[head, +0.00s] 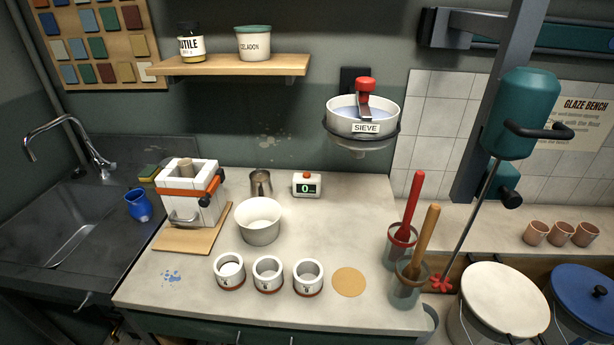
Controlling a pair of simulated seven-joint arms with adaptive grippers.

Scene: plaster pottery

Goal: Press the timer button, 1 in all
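The timer (307,184) is a small white box standing upright toward the back of the pale worktop. Its dark display reads 0, and a small red-orange button (307,174) sits on its top. Nothing touches the timer, and its front and top are in plain view. Neither of my grippers shows in the head view.
A metal cup (261,183) stands just left of the timer, and a white bowl (259,221) is in front of that cup. The sieve (362,118) hangs behind, to the right. The worktop (345,225) is bare right of the timer.

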